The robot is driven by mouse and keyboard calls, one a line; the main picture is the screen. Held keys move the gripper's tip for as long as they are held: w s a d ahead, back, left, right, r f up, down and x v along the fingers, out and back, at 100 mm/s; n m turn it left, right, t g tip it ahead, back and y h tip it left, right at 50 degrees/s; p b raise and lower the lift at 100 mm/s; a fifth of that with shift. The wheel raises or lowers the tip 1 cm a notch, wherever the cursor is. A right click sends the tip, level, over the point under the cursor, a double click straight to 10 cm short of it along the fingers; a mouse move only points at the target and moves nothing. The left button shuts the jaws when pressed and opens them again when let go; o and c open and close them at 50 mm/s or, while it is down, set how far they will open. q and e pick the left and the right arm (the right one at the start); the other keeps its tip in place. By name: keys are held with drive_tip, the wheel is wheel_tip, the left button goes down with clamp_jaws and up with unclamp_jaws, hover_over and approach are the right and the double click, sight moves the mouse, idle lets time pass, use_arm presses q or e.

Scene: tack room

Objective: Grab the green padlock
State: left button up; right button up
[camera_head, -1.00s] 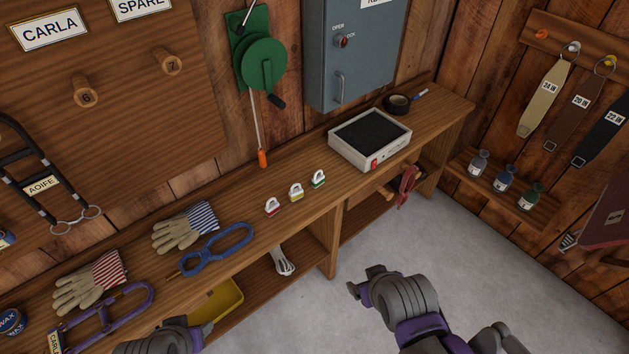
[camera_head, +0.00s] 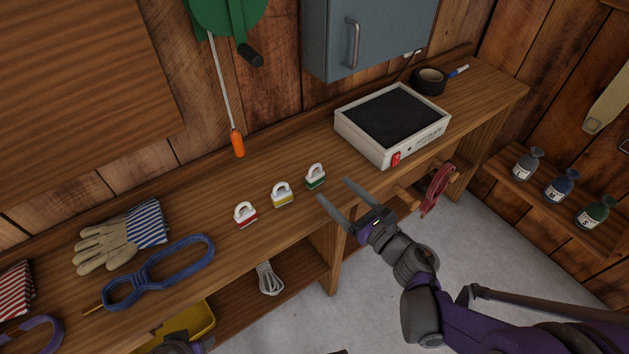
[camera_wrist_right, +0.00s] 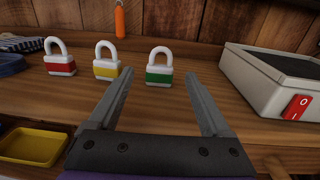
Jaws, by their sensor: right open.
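The green padlock (camera_head: 316,178) stands on the wooden bench, with a green body and a white shackle. It is the rightmost of three padlocks in a row. In the right wrist view the green padlock (camera_wrist_right: 159,68) stands upright beyond the fingers, between their lines of reach. My right gripper (camera_head: 335,197) is open and empty, just in front of the green padlock and apart from it; its two fingers (camera_wrist_right: 165,95) also show in the right wrist view. Of my left arm only a small dark part shows at the bottom edge of the head view; its fingers are not visible.
A yellow padlock (camera_head: 282,195) and a red padlock (camera_head: 246,215) stand left of the green one. A white box with a black top (camera_head: 393,124) stands to the right. Gloves (camera_head: 121,236) and a blue looped strap (camera_head: 160,272) lie at left. An orange handle (camera_head: 237,144) hangs behind.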

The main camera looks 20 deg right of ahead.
sight(315, 174)
drive_tip(key=x, duration=0.2)
drive_tip(key=shift+w+a, duration=0.25)
drive_tip(key=shift+w, duration=0.1)
drive_tip(key=shift+b+x, duration=0.65)
drive_tip(key=shift+x, duration=2.35)
drive_tip(key=shift+d+r, duration=0.1)
drive_tip(key=shift+d, duration=0.05)
clamp_jaws()
